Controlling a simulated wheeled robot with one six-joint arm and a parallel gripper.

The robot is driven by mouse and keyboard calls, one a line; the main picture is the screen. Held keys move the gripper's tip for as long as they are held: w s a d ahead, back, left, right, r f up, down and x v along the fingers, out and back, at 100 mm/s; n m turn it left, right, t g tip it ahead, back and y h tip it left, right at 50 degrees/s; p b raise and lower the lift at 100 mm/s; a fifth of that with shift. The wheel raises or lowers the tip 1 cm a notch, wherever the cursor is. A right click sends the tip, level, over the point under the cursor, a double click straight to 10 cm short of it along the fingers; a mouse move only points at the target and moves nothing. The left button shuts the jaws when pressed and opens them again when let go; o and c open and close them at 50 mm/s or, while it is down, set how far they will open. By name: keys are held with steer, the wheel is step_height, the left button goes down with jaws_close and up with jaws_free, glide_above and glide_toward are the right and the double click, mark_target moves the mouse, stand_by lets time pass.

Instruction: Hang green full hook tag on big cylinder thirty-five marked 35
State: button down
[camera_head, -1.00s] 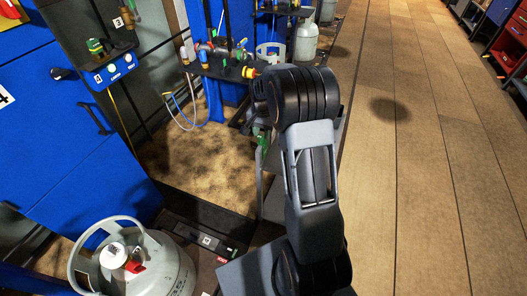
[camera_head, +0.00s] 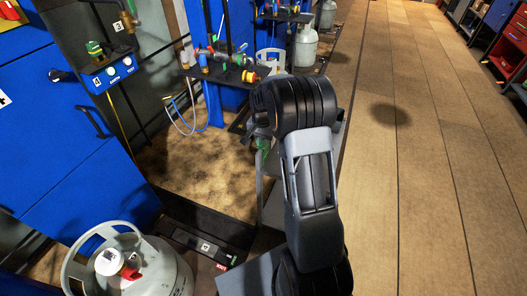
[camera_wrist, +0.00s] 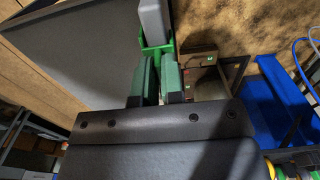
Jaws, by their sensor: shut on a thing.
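My gripper (camera_wrist: 160,68) is shut on a green hook tag (camera_wrist: 156,32), which sticks out beyond the fingertips in the wrist view. In the head view the green of the tag (camera_head: 263,146) shows just left of my arm, and the fingers are mostly hidden. A big grey cylinder (camera_head: 172,275) with a collar handle stands at the lower left, apart from my gripper. Its top carries a white cap and a red part. I cannot read a 35 on it.
A dark shelf (camera_head: 212,73) with valves and hoses stands beyond my gripper. Another grey cylinder (camera_head: 305,47) stands farther back. Blue cabinets (camera_head: 85,190) line the left. The wooden floor (camera_head: 430,150) on the right is open.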

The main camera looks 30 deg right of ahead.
steer(key=shift+r, duration=0.15)
steer(key=shift+r+p, duration=1.7)
steer(key=shift+r, duration=0.2)
